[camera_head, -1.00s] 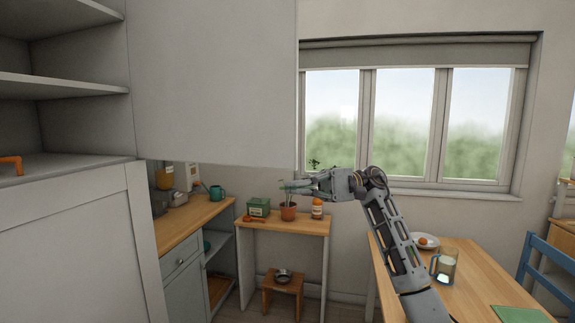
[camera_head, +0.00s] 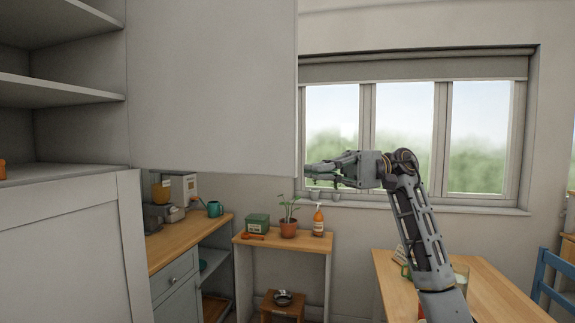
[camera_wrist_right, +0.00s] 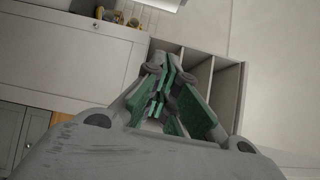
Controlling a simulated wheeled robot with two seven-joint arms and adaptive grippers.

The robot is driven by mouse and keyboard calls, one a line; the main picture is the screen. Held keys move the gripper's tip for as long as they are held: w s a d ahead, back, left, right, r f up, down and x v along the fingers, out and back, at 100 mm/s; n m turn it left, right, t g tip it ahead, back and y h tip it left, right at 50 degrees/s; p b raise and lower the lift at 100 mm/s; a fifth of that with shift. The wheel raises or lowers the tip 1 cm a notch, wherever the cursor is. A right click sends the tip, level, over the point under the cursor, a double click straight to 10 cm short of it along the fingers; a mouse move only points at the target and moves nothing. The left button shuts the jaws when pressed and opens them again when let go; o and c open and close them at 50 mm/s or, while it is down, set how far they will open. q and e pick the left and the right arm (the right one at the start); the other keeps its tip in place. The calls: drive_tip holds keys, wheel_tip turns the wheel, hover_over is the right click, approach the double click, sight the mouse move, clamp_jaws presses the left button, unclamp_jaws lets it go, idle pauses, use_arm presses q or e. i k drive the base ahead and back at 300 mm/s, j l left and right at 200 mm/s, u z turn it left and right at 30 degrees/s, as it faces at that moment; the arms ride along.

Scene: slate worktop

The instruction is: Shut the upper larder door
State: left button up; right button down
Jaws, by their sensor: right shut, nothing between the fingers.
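The upper larder door (camera_head: 215,85) is a large pale panel, standing wide open to the right of the larder's shelves (camera_head: 70,90) in the head view. The lower larder door (camera_head: 75,250) looks closed. My right gripper (camera_head: 308,171) points left, its fingertips at the lower right edge of the upper door; I cannot tell whether they touch it. It is shut and empty. In the right wrist view its green-padded fingers (camera_wrist_right: 165,100) are close together, with open shelving (camera_wrist_right: 230,90) beyond. My left gripper is not in view.
A small side table (camera_head: 290,242) with a potted plant (camera_head: 289,228), a green box (camera_head: 257,224) and an orange bottle (camera_head: 318,220) stands below. A wooden table (camera_head: 490,285) is at the right, near a blue chair (camera_head: 555,270).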

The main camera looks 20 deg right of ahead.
sight(213, 85)
drive_tip(key=i+l, duration=0.6)
drive_tip(key=i, duration=0.15)
